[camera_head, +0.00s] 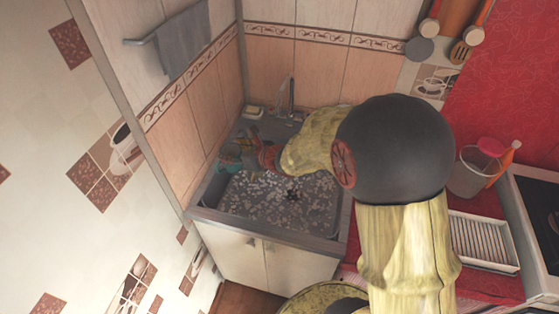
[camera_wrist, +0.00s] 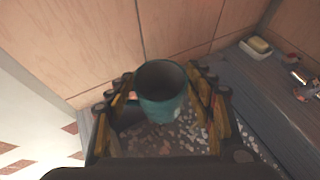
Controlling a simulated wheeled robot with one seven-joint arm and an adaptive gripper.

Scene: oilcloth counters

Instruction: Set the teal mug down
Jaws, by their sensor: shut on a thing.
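The teal mug (camera_wrist: 161,97) is between the two fingers of my gripper (camera_wrist: 160,100) in the wrist view. The gripper is shut on it. The mug's dark open mouth faces the camera, and the speckled sink basin shows behind and below it. In the head view the mug (camera_head: 230,155) shows small at the left side of the sink, next to my gripper (camera_head: 243,158). My arm hides part of this area. I cannot tell whether the mug's base touches anything.
The sink (camera_head: 270,205) has a speckled basin and a faucet (camera_head: 291,97) at the back. A soap dish (camera_wrist: 256,47) sits on the back ledge. Tiled walls stand close behind and to the left.

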